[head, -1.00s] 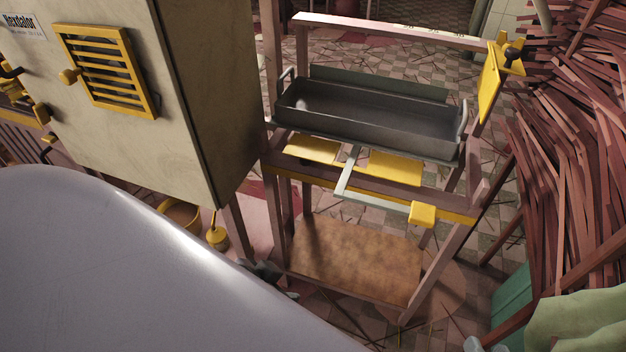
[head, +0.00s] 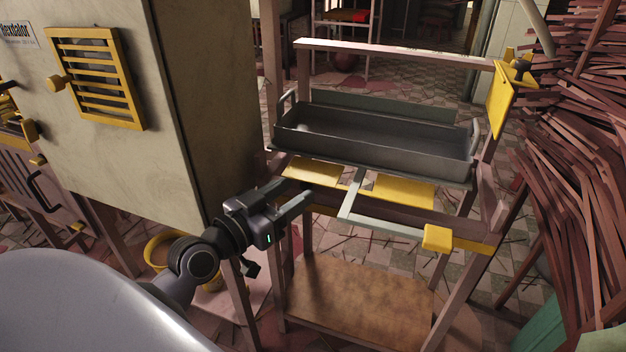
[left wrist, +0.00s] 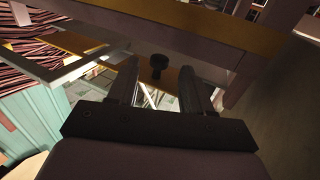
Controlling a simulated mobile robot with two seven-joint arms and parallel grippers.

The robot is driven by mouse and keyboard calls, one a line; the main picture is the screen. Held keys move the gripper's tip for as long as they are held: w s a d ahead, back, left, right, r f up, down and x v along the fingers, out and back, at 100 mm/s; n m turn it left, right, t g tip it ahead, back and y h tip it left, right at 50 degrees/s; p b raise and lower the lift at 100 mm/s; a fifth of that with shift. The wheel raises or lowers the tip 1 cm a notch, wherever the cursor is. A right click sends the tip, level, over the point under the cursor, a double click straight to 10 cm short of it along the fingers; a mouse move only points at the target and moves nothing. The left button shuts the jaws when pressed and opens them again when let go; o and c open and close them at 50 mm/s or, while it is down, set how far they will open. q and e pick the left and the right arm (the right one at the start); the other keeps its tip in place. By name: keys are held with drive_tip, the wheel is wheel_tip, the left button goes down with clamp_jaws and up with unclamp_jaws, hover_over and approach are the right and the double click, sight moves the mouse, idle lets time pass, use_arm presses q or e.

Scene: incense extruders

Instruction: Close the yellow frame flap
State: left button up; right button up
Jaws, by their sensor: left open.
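A metal frame (head: 405,50) holds a dark metal tray (head: 380,145). Yellow plates show below the tray: one on the left (head: 316,171) and one on the right (head: 403,190). An upright yellow panel (head: 500,100) hangs at the frame's upper right, beside a dark knob (head: 521,67). I cannot tell for sure which plate is the flap. My left gripper (head: 305,194) is open and empty, just below the left plate at the frame's front. In the left wrist view a dark round knob (left wrist: 158,62) shows between its fingers, apparently untouched. My right gripper is out of view.
A large beige cabinet (head: 195,100) with a yellow vent (head: 95,78) stands close to the left of my arm. Reddish sticks (head: 575,190) are piled at right.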

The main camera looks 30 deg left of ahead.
sight(302, 188)
use_arm(q)
drive_tip(key=shift+w+d+b, duration=0.15)
drive_tip(key=shift+w+d, duration=0.05)
drive_tip(key=shift+w, duration=0.8)
drive_tip(key=shift+w+d+b, duration=0.1)
drive_tip(key=shift+w+d, duration=0.05)
drive_tip(key=shift+w, duration=0.85)
drive_tip(key=shift+w+d+b, duration=0.15)
drive_tip(key=shift+w+d, duration=0.05)
drive_tip(key=shift+w, duration=0.8)
clamp_jaws()
